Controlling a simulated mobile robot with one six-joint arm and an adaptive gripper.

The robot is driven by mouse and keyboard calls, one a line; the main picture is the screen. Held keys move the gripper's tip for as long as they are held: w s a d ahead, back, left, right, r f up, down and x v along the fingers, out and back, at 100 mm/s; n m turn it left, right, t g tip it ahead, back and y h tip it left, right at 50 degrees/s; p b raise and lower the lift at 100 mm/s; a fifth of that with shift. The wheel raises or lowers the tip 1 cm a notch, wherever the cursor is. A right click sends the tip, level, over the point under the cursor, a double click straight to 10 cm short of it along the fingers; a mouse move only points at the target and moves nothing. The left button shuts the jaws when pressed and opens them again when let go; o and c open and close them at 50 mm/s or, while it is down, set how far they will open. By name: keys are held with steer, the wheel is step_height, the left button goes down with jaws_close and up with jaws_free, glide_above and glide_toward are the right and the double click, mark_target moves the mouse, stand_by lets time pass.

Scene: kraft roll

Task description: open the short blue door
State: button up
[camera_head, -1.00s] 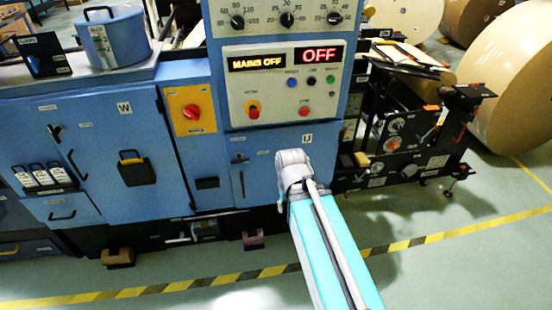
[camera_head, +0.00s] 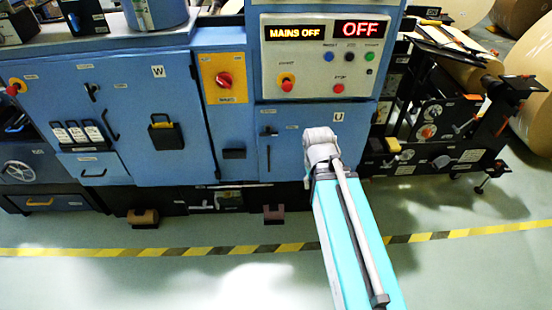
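A short blue door marked U (camera_head: 299,149) sits below the control panel, on the front of the blue machine. It appears closed. A dark latch and a slim upright handle (camera_head: 268,157) are on its left side. My teal arm reaches up from the bottom, and its grey joint covers the door's right part. My gripper cannot be seen; the arm's end hides whatever lies beyond it. A larger blue door marked W (camera_head: 135,105) is to the left and also appears closed.
The control panel (camera_head: 318,60) reads MAINS OFF and OFF. A yellow plate with a red knob (camera_head: 224,79) is left of it. A dark machine frame (camera_head: 440,130) and paper rolls (camera_head: 530,85) stand at right. Clear floor lies in front, crossed by a yellow-black stripe (camera_head: 180,251).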

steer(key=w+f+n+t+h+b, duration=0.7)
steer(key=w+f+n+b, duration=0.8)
steer(key=b, duration=0.8)
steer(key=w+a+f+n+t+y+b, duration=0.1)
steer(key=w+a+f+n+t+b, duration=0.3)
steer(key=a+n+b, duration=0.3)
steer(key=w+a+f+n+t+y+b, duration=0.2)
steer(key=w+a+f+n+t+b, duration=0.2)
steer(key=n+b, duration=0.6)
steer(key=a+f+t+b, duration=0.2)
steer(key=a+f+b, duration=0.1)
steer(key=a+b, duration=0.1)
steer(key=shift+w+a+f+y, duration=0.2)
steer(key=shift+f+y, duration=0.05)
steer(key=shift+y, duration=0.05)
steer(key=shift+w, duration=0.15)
glide_above(269, 170)
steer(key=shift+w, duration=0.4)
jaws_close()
